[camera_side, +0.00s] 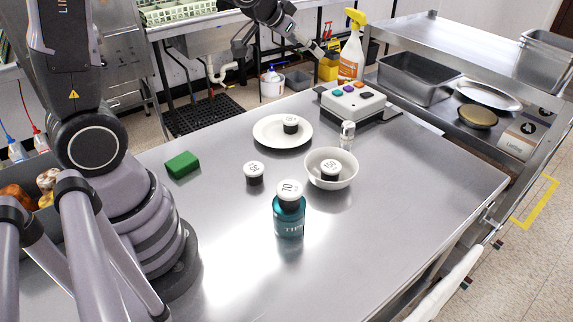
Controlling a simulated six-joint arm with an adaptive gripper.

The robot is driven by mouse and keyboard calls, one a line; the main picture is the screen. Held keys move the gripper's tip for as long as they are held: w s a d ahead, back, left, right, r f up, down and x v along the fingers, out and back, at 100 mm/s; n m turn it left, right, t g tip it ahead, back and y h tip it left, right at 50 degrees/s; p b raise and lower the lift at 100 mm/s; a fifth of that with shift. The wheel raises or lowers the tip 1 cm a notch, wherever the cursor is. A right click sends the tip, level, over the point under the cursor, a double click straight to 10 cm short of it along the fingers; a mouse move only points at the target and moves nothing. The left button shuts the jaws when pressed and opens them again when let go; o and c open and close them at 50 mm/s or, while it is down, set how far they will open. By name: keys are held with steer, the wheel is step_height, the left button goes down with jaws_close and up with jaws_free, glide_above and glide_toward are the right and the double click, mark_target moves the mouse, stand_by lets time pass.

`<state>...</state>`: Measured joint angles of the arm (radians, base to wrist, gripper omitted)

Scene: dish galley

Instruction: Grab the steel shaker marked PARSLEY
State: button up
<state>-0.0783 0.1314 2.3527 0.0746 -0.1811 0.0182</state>
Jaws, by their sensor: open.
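A small silvery shaker (347,134) stands upright on the steel table, just behind the white bowl (331,180). Any lettering on it is too small to read, so I cannot tell whether it says PARSLEY. The bowl's rim partly overlaps its foot from this side. My gripper (280,47) is at the top middle of the view, open and empty. It is well apart from the shaker, up and to the left of it in the picture.
A black weight with a white top sits in the bowl, another on the plate (263,139), another on the table (254,174). One marked 70 rests on a teal TIPS jar (289,219). A button box (352,102), spray bottle (351,48) and green sponge (183,165) stand around.

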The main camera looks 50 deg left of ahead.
steer(key=w+a+f+t, duration=0.2)
steer(key=w+f, duration=0.6)
steer(key=f, duration=0.3)
steer(key=t, duration=0.3)
glide_toward(343, 131)
steer(key=shift+h, duration=0.3)
steer(key=x, duration=1.1)
steer(key=shift+w+a, duration=0.15)
steer(key=shift+a, duration=0.05)
steer(key=c, duration=1.3)
